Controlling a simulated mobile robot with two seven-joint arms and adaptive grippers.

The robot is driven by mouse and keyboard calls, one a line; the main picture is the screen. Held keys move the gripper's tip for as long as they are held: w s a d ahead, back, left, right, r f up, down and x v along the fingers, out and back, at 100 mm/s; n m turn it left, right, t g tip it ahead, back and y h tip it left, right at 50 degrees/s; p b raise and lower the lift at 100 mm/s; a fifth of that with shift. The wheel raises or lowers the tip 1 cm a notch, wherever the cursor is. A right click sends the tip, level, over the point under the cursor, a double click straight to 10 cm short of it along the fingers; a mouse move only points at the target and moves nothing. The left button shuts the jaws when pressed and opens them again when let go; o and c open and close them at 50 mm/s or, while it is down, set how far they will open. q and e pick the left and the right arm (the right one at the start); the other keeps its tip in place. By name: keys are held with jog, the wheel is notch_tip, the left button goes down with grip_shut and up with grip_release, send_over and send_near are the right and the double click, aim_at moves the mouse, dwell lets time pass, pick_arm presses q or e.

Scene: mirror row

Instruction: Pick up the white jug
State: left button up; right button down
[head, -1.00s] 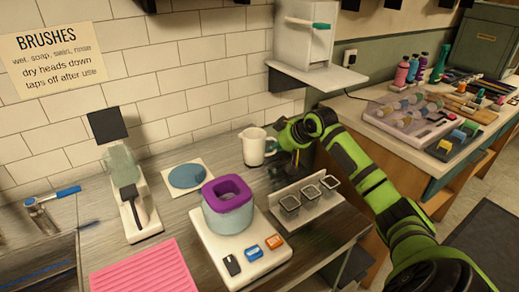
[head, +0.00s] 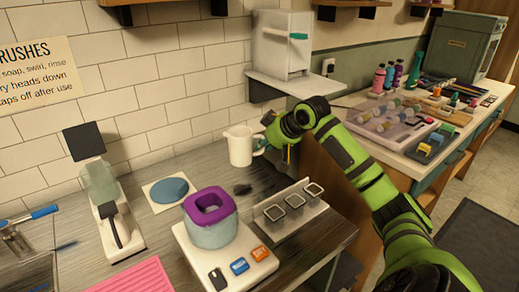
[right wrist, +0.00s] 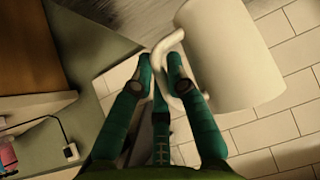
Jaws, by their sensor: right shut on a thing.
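The white jug (head: 240,147) is held in the air above the grey counter near the tiled wall, roughly upright, with a dark shadow on the counter below it. My right gripper (head: 268,142) is at its right side, shut on the handle. In the right wrist view the jug (right wrist: 228,55) shows large at the upper right, and the green fingers of my right gripper (right wrist: 160,78) close around its handle. My left gripper is not in view.
A purple-topped pot (head: 209,218) stands on a white base in front. A wall shelf (head: 292,84) with a white box is above right. A blue disc (head: 169,190) lies at left.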

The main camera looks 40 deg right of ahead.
jog(key=s+r+b, duration=0.2)
jog(key=s+r, duration=0.3)
jog(key=s, duration=0.4)
jog(key=shift+a+r, duration=0.2)
jog(key=shift+a, duration=0.15)
dwell(0.3)
